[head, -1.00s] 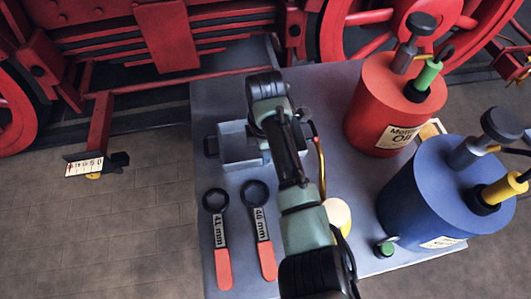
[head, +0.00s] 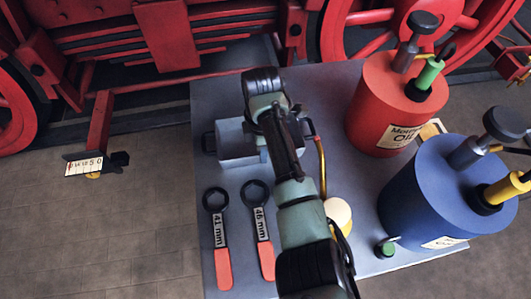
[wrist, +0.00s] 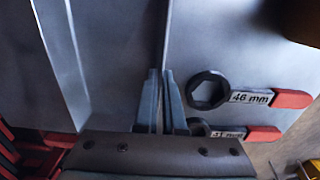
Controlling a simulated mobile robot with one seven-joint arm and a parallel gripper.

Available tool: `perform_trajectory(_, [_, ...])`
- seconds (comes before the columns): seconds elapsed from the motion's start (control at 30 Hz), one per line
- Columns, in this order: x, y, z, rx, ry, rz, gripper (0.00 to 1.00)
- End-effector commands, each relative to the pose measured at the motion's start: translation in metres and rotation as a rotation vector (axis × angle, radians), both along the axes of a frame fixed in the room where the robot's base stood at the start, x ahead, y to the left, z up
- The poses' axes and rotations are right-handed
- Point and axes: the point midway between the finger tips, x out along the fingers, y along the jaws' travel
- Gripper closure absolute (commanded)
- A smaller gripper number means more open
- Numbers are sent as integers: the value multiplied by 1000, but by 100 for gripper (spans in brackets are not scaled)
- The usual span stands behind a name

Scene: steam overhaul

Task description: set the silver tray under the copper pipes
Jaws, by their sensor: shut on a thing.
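The silver tray (head: 232,140) is a box-like grey metal tray with dark handles, at the back left of the grey table in the head view. My arm covers its right part. In the wrist view the tray (wrist: 110,60) fills the upper left, and its thin wall runs between the fingers. My gripper (wrist: 161,72) is shut on that wall. In the head view the fingers are hidden behind my wrist. Whether the tray is clear of the table top is hard to tell. I cannot make out copper pipes in these views.
On the table (head: 205,105) are a 41 mm wrench (head: 217,230), a 46 mm wrench (head: 260,225), a red oil can (head: 385,110), a blue can (head: 430,195) and a small oiler with a brassy spout (head: 321,165). The red locomotive frame and wheels (head: 365,30) stand behind the table.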

Motion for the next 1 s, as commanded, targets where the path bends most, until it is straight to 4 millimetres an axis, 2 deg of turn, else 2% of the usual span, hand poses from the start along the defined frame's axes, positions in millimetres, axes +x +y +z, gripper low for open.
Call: perform_trajectory(1.0, [32,40,-3,1,1,3,100])
